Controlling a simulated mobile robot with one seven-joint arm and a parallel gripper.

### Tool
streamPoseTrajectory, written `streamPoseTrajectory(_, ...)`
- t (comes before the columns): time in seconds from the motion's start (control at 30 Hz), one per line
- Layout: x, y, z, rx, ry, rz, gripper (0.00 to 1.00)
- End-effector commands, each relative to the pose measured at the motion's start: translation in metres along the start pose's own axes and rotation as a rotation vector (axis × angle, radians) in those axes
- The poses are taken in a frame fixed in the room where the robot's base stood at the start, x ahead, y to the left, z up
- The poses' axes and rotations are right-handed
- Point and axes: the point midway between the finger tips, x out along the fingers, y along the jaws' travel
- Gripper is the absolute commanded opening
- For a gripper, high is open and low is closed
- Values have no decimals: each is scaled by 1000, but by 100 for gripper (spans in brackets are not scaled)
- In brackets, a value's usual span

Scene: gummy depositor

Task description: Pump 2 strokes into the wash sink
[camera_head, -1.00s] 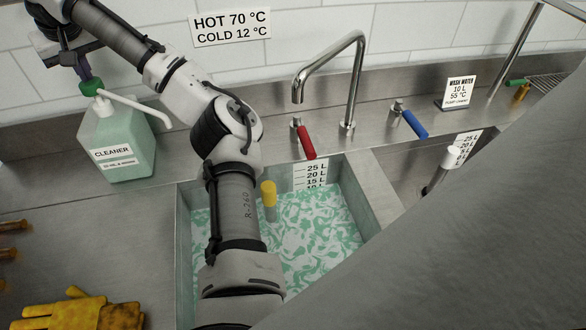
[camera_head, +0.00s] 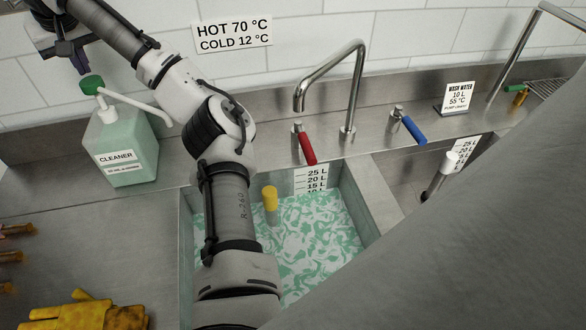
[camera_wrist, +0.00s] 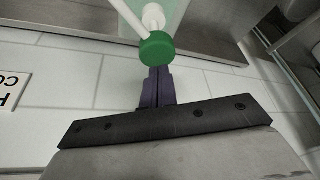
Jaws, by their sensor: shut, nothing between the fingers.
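The cleaner bottle (camera_head: 130,148) is pale green and stands on the steel counter at the left, with a green pump head (camera_head: 91,84) and a long white spout reaching right toward the sink. In the wrist view the green pump head (camera_wrist: 157,48) is just beyond my fingertips. My gripper (camera_head: 80,68) is shut and empty, just above and left of the pump head. Its fingers also show in the wrist view (camera_wrist: 157,72). The wash sink (camera_head: 186,250) holds swirled green and white liquid, and my arm covers part of it. A yellow-topped standpipe (camera_head: 270,198) rises in it.
A tap (camera_head: 352,90) with red (camera_head: 307,148) and blue (camera_head: 413,128) levers stands behind the sinks. A second sink (camera_head: 408,180) lies right. Yellow gloves (camera_head: 85,314) lie front left. A wash-water card (camera_head: 459,98) stands at the back.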

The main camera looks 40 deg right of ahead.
Motion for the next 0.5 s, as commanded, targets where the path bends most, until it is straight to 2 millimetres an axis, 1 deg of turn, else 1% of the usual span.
streamPoseTrajectory(0.33, -1, 0, 0, 0, 1, 0, 0)
streamPoseTrajectory(0.43, -5, 0, -2, 0, 2, 0, 0)
streamPoseTrajectory(0.5, -12, 0, -5, 1, 3, 0, 0)
